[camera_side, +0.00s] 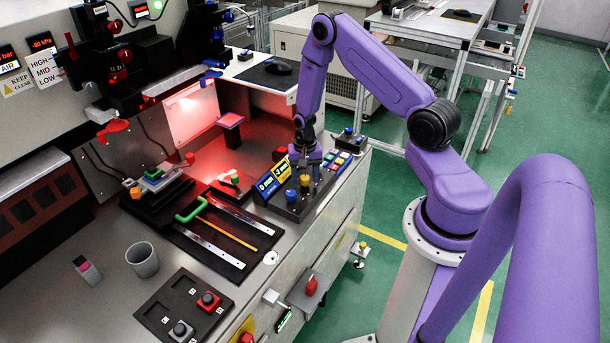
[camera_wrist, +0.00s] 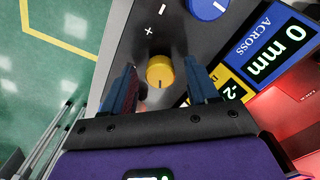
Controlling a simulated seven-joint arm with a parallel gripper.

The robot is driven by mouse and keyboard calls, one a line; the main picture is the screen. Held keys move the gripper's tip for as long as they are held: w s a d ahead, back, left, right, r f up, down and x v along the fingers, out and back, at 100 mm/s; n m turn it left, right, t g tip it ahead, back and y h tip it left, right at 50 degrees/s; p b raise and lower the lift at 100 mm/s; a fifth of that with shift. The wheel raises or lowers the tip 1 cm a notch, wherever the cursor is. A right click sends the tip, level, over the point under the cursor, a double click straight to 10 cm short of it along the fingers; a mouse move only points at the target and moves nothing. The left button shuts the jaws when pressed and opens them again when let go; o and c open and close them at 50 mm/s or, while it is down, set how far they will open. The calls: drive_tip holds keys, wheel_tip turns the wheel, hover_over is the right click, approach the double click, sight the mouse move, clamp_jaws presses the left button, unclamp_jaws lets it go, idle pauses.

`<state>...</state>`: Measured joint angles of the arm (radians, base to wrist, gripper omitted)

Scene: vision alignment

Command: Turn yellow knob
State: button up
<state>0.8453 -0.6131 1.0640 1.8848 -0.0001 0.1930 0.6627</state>
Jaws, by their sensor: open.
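The yellow knob (camera_wrist: 160,72) is a round dial with a dark pointer mark. It stands on the dark control box (camera_side: 322,196) at the right end of the bench. My gripper (camera_wrist: 159,68) is open, with one blue finger on each side of the yellow knob and visible gaps between. In the side view my gripper (camera_side: 308,176) points down over the box. The yellow knob shows there partly behind the fingers (camera_side: 305,180). Whether the fingertips are level with the knob is hard to tell.
A blue knob (camera_wrist: 207,7) sits near the yellow one, beside a blue "0 mm" display (camera_wrist: 272,45). A yellow display (camera_wrist: 233,88) is partly hidden by a finger. Colored buttons (camera_side: 337,160) line the box. A black rail plate (camera_side: 215,232) lies to the left.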

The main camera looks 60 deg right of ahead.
sight(305, 177)
drive_tip(key=c, duration=1)
drive_tip(key=shift+c, duration=0.2)
drive_tip(key=shift+n, duration=2.5)
drive_tip(key=o, duration=1)
drive_tip(key=shift+o, duration=0.2)
drive_tip(key=shift+r, duration=0.15)
wheel_tip(305, 177, up, 17)
